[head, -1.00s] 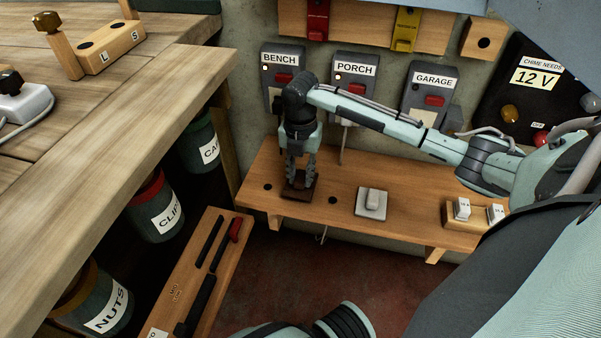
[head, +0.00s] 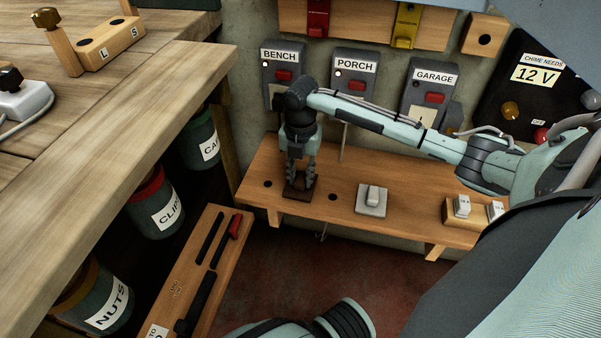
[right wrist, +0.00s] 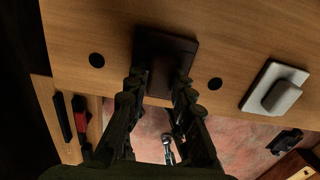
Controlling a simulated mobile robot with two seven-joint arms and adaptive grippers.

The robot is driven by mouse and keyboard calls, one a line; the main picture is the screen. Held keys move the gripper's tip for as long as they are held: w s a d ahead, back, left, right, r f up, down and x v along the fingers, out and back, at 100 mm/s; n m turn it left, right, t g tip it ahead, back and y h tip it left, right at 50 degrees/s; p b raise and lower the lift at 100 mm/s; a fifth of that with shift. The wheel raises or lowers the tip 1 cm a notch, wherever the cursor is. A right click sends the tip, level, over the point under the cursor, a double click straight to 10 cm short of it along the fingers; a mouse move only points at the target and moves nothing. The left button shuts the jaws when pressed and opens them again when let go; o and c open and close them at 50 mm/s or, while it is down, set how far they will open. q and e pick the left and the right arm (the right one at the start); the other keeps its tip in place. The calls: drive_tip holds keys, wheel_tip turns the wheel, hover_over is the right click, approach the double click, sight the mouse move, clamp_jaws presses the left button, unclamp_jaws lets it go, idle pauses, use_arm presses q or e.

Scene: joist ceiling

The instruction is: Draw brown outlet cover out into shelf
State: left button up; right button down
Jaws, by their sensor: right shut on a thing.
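The brown outlet cover (head: 297,194) is a dark square plate with a raised middle, lying on the wooden shelf (head: 400,212). It sits at or close to the shelf's front edge. It also shows in the right wrist view (right wrist: 178,44). My right gripper (head: 300,183) points down over the cover and is shut on its raised middle, with one finger on each side in the right wrist view (right wrist: 160,78). The fingers hide part of the cover. My left gripper is not in view.
A light switch cover (head: 371,200) lies to the right on the shelf, with dark holes between and to the left. A wooden block with white switches (head: 462,208) stands further right. Grey BENCH (head: 279,70), PORCH and GARAGE boxes hang behind. A tool board (head: 205,270) is lower left.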

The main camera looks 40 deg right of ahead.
idle(0.3)
drive_tip(key=shift+f, duration=0.2)
drive_tip(key=c, duration=1.2)
unclamp_jaws()
wheel_tip(320, 180, up, 16)
drive_tip(key=shift+p, duration=0.7)
